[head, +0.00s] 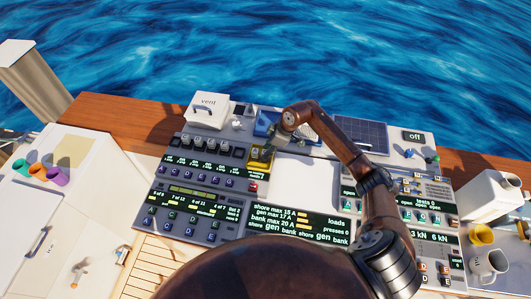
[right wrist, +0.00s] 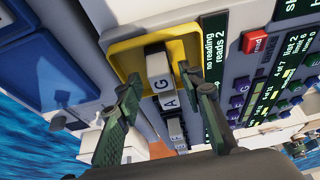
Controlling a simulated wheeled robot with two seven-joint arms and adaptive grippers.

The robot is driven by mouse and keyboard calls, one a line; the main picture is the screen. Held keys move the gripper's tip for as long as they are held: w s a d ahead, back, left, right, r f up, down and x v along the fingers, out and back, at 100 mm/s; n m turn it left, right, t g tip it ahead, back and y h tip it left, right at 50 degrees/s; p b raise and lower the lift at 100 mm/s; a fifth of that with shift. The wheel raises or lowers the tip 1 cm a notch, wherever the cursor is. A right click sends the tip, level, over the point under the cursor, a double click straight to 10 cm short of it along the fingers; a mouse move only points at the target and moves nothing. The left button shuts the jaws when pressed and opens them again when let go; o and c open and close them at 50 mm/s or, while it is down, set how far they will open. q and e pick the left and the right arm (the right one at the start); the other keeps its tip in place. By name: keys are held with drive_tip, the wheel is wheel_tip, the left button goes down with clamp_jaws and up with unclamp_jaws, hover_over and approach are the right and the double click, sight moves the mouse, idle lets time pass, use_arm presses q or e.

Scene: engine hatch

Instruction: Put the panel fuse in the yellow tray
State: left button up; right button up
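The yellow tray (head: 266,165) sits at the right end of a row of grey fuses (head: 198,142) on the panel. It shows at the top of the right wrist view (right wrist: 196,46). A grey block marked G (right wrist: 158,68) overlaps the tray there; whether it rests on the tray floor is unclear. A block marked A (right wrist: 169,101) is just below it in that view. My right gripper (right wrist: 167,90) is open, with its fingers apart on either side of these blocks and visible gaps to them. In the head view the right gripper (head: 280,137) is above the tray. My left gripper is not visible.
A red button (right wrist: 256,42) and display strips are beside the tray. A blue bin (head: 265,122) stands behind it, and a white vent box (head: 207,105) at the back left. Cups (head: 56,176) stand far left, mugs (head: 489,264) far right. A blank white panel area (head: 305,185) is clear.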

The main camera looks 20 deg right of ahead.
drive_tip(key=b+v, duration=0.1)
drive_tip(key=v, duration=0.9)
drive_tip(key=shift+r, duration=0.3)
drive_tip(key=shift+s+d, duration=0.1)
drive_tip(key=shift+s, duration=0.05)
